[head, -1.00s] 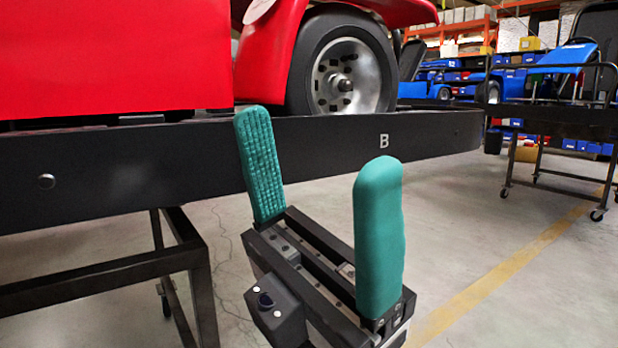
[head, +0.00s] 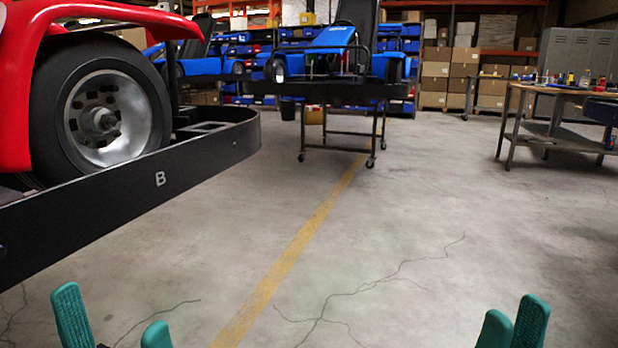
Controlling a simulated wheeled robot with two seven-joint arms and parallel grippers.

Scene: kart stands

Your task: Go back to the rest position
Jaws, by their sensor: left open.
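My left gripper (head: 114,312) shows at the bottom left of the head view. Its two teal fingers stand apart with bare floor between them, so it is open and empty. My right gripper (head: 513,316) shows at the bottom right. Its two teal fingers stand close side by side with no gap visible and nothing seen between them. The lower parts of both grippers are cut off by the bottom edge. Both are in front of the floor, apart from the kart stand.
A black stand rail marked B (head: 160,180) carries a red kart with a black wheel (head: 103,118) at the left. A blue kart (head: 330,45) on a wheeled stand is further back. A workbench (head: 560,95) stands at the right. The middle floor (head: 400,220) is clear.

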